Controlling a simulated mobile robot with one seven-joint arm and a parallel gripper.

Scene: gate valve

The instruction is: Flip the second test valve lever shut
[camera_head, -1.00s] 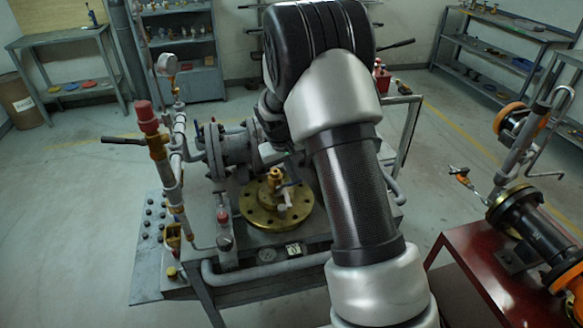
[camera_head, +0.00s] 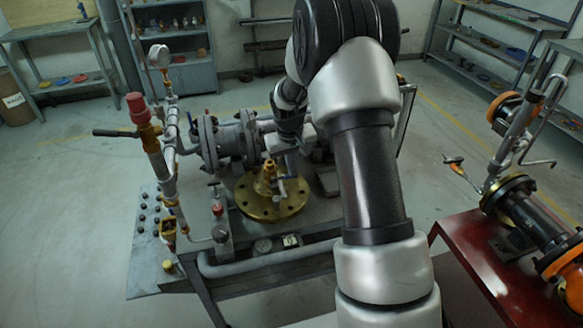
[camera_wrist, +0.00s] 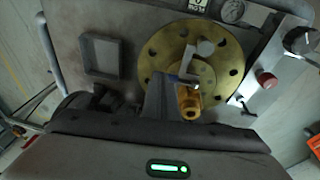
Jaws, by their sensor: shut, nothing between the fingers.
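A small brass valve (camera_head: 267,176) stands on a round brass flange (camera_head: 258,205) on the bench. It has a pale metal lever (camera_head: 281,186). I cannot tell from its look whether this is the second test valve. In the wrist view the brass valve body (camera_wrist: 190,103), its pale lever (camera_wrist: 184,66) and the flange (camera_wrist: 160,68) lie just beyond the fingers. My gripper (camera_head: 284,148) hangs just above and behind the valve. In the wrist view my gripper (camera_wrist: 155,82) is shut and empty, its fingers left of the brass body. Whether they touch the lever cannot be told.
A grey flanged pipe valve (camera_head: 225,142) stands behind the flange. An upright pipe with a red cap (camera_head: 137,106), a black handle (camera_head: 115,132) and a gauge (camera_head: 159,56) rises at left. A red table (camera_head: 476,265) with pipework stands at right. A red button (camera_wrist: 267,79) sits near the flange.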

